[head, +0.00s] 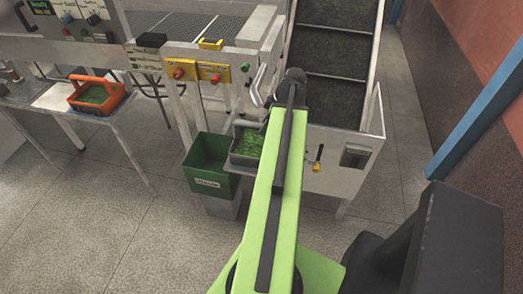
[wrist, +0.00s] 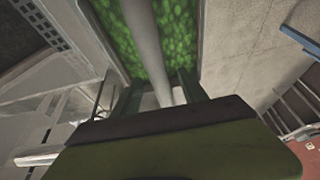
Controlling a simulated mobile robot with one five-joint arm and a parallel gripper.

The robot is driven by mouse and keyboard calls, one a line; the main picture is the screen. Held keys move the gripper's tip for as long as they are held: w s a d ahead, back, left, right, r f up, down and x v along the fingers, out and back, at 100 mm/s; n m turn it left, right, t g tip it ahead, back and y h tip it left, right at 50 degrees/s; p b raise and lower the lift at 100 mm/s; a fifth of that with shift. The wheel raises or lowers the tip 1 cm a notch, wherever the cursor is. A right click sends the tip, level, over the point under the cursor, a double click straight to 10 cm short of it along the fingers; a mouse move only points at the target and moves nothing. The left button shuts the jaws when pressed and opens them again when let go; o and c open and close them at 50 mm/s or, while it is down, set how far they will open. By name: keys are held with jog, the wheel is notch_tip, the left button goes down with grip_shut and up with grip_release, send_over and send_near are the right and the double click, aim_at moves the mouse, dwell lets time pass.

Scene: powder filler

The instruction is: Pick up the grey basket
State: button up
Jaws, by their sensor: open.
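The grey basket (head: 241,160) holds green bits and stands just right of the green bin in the head view, partly hidden behind my arm. In the wrist view the grey basket (wrist: 104,40) fills the top middle, with the green bits inside. A thick grey bar, which looks like its handle, crosses over them and runs down between my fingers. My gripper (wrist: 160,90) is open around this bar. I cannot tell whether either finger touches it. In the head view the fingers are hidden behind my arm.
A green bin (head: 208,165) with a label stands left of the basket. An orange basket (head: 97,93) with green bits sits on a side table (head: 58,104). The machine with yellow switch boxes (head: 214,72) is behind, and a dark conveyor (head: 333,60) rises at the back. The front-left floor is clear.

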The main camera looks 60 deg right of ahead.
jog(key=b+x, duration=0.4)
jog(key=x, duration=0.1)
jog(key=shift+w+r, duration=0.1)
jog(key=shift+w, duration=0.05)
jog(key=shift+a, duration=0.1)
grip_shut()
dwell(1.1)
